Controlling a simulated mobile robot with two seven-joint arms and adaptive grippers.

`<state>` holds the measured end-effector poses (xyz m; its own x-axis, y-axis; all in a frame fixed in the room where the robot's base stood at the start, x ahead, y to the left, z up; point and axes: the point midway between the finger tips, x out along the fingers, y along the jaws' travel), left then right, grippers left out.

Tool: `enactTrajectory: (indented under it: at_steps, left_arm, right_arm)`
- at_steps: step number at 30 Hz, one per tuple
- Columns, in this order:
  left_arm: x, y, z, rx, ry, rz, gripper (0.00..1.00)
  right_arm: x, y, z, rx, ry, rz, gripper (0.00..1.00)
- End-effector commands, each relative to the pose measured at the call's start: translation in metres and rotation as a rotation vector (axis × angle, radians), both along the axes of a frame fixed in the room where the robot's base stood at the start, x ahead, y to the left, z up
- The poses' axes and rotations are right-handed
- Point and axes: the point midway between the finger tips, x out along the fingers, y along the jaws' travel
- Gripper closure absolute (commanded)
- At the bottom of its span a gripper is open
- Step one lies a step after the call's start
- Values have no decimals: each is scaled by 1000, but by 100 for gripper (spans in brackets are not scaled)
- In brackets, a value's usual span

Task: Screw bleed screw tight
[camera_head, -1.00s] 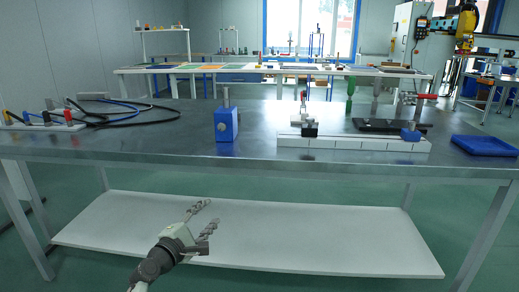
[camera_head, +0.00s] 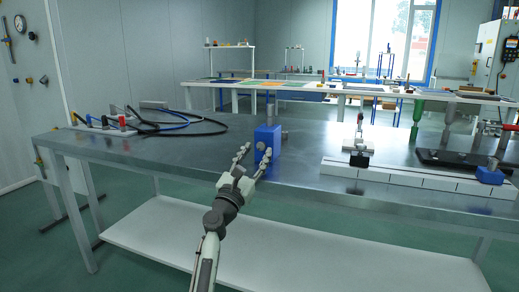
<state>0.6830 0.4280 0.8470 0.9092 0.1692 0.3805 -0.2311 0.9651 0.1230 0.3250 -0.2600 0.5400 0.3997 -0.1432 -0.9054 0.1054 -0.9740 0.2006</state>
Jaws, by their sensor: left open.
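A blue block (camera_head: 275,142) stands upright on the metal table near its front edge. A grey upright post (camera_head: 269,114) rises from its top, and a small grey knob (camera_head: 284,134) sticks out on its right side. I cannot tell for sure which of these is the bleed screw. My left gripper (camera_head: 255,154) is open and empty, reaching up from below at the table's front edge. Its right finger overlaps the block's lower front in the view; whether it touches is not clear. My right gripper is not in view.
A white strip fixture (camera_head: 400,179) and a dark plate (camera_head: 455,162) lie on the table (camera_head: 225,150) at right. Black and blue hoses (camera_head: 185,128) run from a small connector board (camera_head: 100,127) at left. A white shelf (camera_head: 300,262) lies below.

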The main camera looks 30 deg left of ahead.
Motion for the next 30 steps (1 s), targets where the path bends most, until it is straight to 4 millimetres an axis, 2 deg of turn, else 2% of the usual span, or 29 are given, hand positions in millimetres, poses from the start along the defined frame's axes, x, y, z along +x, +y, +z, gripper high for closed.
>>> enactTrajectory:
  at_steps: [6, 14, 24, 30]
  left_arm:
    - [17, 3, 7, 0, 0, -1, 57]
    - [19, 3, 7, 1, 1, 0, 57]
    - [18, 3, 7, 1, 2, -1, 98]
    - [18, 3, 7, 4, 2, -1, 100]
  right_arm:
    - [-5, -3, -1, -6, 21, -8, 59]
    - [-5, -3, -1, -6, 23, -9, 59]
    - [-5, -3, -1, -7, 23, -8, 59]
    - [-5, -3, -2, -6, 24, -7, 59]
